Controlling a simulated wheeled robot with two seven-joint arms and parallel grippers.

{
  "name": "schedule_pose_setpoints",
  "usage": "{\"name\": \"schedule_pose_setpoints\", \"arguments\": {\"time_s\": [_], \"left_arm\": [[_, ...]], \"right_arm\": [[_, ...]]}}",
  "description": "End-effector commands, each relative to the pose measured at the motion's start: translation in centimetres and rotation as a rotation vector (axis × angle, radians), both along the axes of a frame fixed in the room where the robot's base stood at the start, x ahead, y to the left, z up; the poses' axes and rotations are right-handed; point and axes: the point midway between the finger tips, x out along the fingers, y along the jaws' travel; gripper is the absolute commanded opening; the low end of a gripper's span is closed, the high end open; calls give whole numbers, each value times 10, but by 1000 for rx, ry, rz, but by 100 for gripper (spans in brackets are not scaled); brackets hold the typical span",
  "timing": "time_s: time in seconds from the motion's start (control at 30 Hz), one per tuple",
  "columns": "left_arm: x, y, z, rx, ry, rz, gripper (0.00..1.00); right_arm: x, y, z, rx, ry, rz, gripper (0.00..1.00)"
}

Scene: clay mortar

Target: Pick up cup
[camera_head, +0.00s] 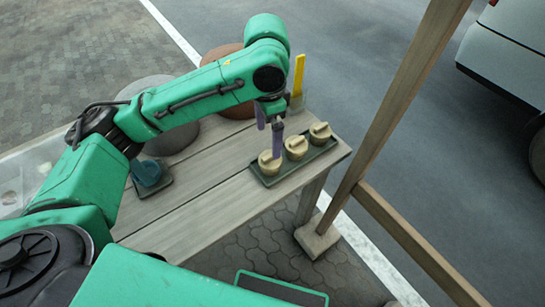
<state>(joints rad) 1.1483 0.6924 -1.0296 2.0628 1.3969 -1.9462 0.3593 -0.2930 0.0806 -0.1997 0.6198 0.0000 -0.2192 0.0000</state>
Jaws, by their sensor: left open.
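Three tan cups with raised tops stand in a row on a dark green tray (291,168) at the right end of the wooden table. They are the near cup (267,168), the middle cup (296,148) and the far cup (320,132). My left gripper (269,143) points down with its purple fingers apart and empty. One finger overlaps the top of the near cup in the picture; I cannot tell whether it touches. My right gripper is not in view.
The wooden table (215,200) has clear boards left of the tray. A blue item (146,172) sits there on a dark base. A yellow upright piece (299,75) stands behind the gripper. A slanting wooden post (400,90) rises right of the table.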

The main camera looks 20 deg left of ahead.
Motion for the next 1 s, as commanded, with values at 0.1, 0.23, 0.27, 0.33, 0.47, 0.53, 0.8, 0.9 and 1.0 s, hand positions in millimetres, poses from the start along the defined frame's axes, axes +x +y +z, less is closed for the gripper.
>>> {"name": "schedule_pose_setpoints", "arguments": {"time_s": [0.1, 0.23, 0.27, 0.33, 0.47, 0.53, 0.8, 0.9, 1.0], "left_arm": [[-1, 1, -32, 2, 3, 1, 100], [0, 1, -51, 0, 0, 1, 100], [0, 1, -54, 1, 1, 2, 100], [-1, 1, -65, 0, 1, 2, 100], [-2, 2, -91, 1, 1, 2, 100], [-2, 1, -101, 0, 0, 1, 100], [-2, 1, -105, 0, -1, 1, 88], [-2, 1, -104, -1, -2, 1, 50], [-1, 1, -104, -1, -2, 1, 21]], "right_arm": [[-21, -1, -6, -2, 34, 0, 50], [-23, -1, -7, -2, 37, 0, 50], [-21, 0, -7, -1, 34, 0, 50], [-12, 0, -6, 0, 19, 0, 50], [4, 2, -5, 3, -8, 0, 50], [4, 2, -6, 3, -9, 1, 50], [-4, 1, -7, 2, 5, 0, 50], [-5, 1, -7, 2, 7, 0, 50], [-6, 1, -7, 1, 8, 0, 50]]}}
